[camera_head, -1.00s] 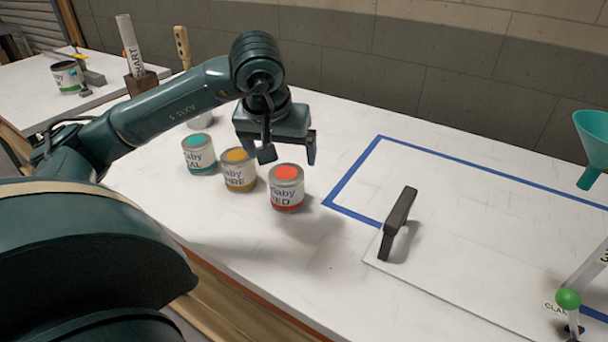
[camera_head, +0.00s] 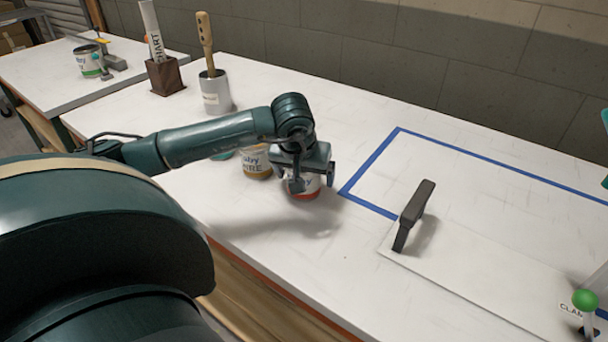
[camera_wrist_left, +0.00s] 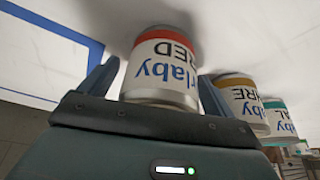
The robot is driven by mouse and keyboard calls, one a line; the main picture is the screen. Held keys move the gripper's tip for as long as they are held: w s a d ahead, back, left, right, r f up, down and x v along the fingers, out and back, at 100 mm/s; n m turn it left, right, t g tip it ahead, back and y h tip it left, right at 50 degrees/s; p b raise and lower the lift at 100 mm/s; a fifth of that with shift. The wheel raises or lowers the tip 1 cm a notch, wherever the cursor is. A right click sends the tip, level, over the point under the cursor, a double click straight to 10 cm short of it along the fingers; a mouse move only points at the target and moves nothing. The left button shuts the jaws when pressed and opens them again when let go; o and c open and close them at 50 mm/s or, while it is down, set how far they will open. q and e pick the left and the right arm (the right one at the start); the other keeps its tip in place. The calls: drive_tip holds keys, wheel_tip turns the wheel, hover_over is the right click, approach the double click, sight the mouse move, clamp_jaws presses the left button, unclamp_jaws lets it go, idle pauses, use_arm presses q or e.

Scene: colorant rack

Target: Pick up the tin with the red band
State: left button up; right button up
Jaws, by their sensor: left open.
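The tin with the red band (camera_head: 305,191) stands on the white table, mostly hidden behind my left gripper in the head view. In the left wrist view the red-band tin (camera_wrist_left: 163,68) appears upside down, between the two open fingers. My left gripper (camera_head: 312,186) is open around the tin; whether a finger touches it is unclear. The tin with the ochre band (camera_head: 257,165) stands just left of it; it also shows in the left wrist view (camera_wrist_left: 243,102). The teal tin (camera_head: 222,155) is mostly hidden behind my arm; it also shows in the left wrist view (camera_wrist_left: 279,122).
A black handle (camera_head: 412,216) stands on a white board (camera_head: 480,275) to the right, by blue tape (camera_head: 372,162) marking a rectangle. A metal pot (camera_head: 216,93) with a wooden-handled tool and a brown block (camera_head: 166,77) stand at the back left. The front table area is clear.

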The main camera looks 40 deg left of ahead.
use_arm(q)
drive_tip(key=shift+c, duration=0.5)
drive_tip(key=c, duration=1)
drive_tip(key=shift+c, duration=0.2)
drive_tip(key=shift+r, duration=0.1)
